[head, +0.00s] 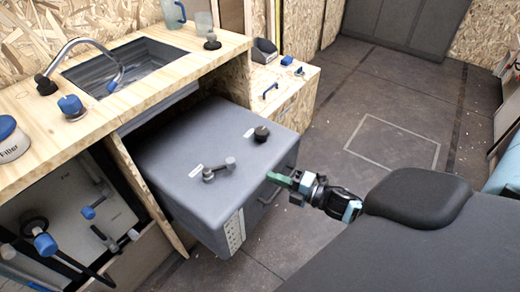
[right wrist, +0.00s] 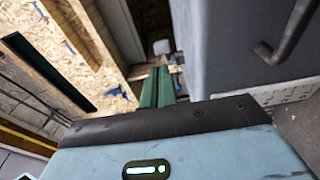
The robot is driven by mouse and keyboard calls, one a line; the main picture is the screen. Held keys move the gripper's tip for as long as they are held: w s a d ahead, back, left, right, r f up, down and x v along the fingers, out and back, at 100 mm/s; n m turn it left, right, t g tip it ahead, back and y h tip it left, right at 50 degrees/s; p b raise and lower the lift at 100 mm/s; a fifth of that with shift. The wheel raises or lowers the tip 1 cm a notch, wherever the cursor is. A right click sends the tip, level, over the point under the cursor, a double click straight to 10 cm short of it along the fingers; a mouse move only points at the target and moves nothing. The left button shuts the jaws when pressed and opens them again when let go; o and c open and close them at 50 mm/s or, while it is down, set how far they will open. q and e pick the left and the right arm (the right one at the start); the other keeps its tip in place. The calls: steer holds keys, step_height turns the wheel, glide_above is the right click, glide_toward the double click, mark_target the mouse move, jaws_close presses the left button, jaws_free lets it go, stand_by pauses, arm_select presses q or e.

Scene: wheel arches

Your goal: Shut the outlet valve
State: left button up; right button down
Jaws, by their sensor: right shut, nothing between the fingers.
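A grey tank (head: 170,145) is under the wooden counter, sticking out into the room. A dark grey lever valve (head: 218,169) with a small white label lies on its top; I cannot tell from the label whether it is the outlet valve. My right gripper (head: 279,181) is at the tank's right front side, apart from the lever. Its green fingers are shut and empty. In the right wrist view the fingers (right wrist: 157,88) point along the tank's grey side (right wrist: 225,45), with a small pale block (right wrist: 161,47) beyond them. My left gripper is not in view.
A black cap (head: 262,134) is on the tank top. A dark handle (right wrist: 290,35) is on its side. Several blue-handled fittings (head: 95,208) are on a pale panel below the counter. The sink (head: 130,68) and faucet are above. The floor (head: 390,110) at the right is clear.

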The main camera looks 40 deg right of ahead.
steer(key=d, duration=0.1)
steer(key=m+h+p, duration=0.3)
steer(key=m+h, duration=1)
steer(key=m, duration=1.4)
glide_toward(233, 166)
steer(key=shift+t, duration=0.4)
steer(key=x, duration=0.2)
steer(key=b+x, duration=0.1)
steer(key=x, duration=0.3)
steer(key=shift+w+f+b, duration=0.3)
steer(key=shift+w+b, duration=0.1)
steer(key=shift+w, duration=0.05)
steer(key=shift+d+n, duration=0.15)
steer(key=shift+n, duration=0.25)
